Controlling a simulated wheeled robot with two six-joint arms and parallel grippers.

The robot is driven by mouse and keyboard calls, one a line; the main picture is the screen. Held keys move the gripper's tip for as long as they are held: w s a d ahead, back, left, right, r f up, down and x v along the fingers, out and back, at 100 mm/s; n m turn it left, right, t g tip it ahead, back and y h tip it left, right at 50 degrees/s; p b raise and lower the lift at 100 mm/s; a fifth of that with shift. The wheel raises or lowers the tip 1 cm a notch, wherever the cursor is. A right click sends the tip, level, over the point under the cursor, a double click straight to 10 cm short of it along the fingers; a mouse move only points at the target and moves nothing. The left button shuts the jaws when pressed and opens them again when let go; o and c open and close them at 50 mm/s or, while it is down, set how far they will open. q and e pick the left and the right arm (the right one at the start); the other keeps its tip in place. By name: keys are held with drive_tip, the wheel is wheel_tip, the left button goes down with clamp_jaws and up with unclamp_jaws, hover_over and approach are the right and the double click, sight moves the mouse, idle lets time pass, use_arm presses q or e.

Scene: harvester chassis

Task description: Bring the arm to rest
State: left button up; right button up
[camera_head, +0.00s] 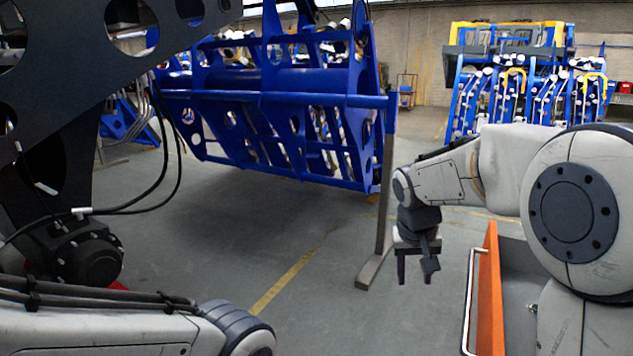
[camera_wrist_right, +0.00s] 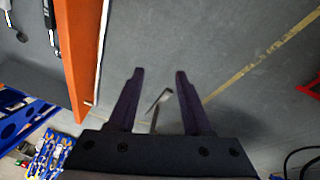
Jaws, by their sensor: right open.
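My right gripper (camera_head: 416,268) hangs in front of my right arm in the head view, fingers pointing down. It is left of the orange panel and right of the grey metal post. The right wrist view shows its two dark fingers (camera_wrist_right: 159,74) apart, with grey floor beyond them. A small bent metal piece (camera_wrist_right: 160,100) appears between the fingers in that view; I cannot tell whether it is far below. My left arm (camera_head: 120,335) shows only as a link at the bottom left; its gripper is out of view.
An orange panel (camera_head: 490,290) with a pale handle (camera_head: 469,300) edges a grey tray (camera_head: 520,262) beside my right arm. The grey post (camera_head: 384,205) supports a blue frame (camera_head: 270,98). A dark chassis with cables (camera_head: 60,110) is at left. Open floor (camera_head: 230,220) lies between.

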drive_tip(key=s+a+n+g+y+p, duration=0.15)
drive_tip(key=s+a+n, duration=0.35)
drive_tip(key=s+a, duration=0.95)
drive_tip(key=s+a+f+n+g+y+p, duration=0.1)
drive_tip(key=s+n, duration=0.3)
drive_tip(key=s, duration=1)
drive_tip(key=shift+s+a+f+y+p, duration=0.2)
drive_tip(key=shift+a+f+y+p, duration=0.2)
drive_tip(key=shift+f, duration=0.2)
drive_tip(key=shift+d, duration=0.15)
